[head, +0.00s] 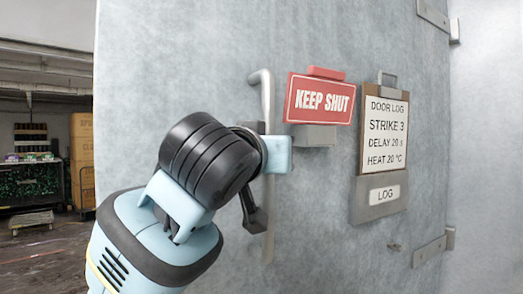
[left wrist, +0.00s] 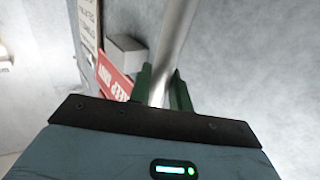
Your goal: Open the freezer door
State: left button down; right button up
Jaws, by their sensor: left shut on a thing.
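The freezer door (head: 220,60) is a large grey panel filling most of the head view. Its handle (head: 267,95) is a pale vertical bar, bent toward the door at the top. My left gripper (head: 272,155) is at the middle of this bar; the arm hides part of the grip. In the left wrist view, the two dark green fingers of the left gripper (left wrist: 161,75) stand on either side of the metal handle (left wrist: 177,35), shut on it. I cannot tell whether the door stands ajar. My right gripper is not in view.
A red KEEP SHUT sign (head: 320,99) is right of the handle. A door log board (head: 384,135) hangs further right. Hinges (head: 432,14) are on the door's right side. Past its left edge lies a room with open floor (head: 45,250) and an orange stack (head: 83,160).

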pick_arm(q)
jog(key=shift+s+d, duration=0.1)
jog(key=shift+d, duration=0.05)
dwell(0.4)
jog(key=c, duration=1.3)
grip_release()
jog(key=shift+d, duration=0.15)
jog(key=shift+c, duration=0.2)
jog(key=v, duration=0.7)
jog(key=shift+s, duration=0.4)
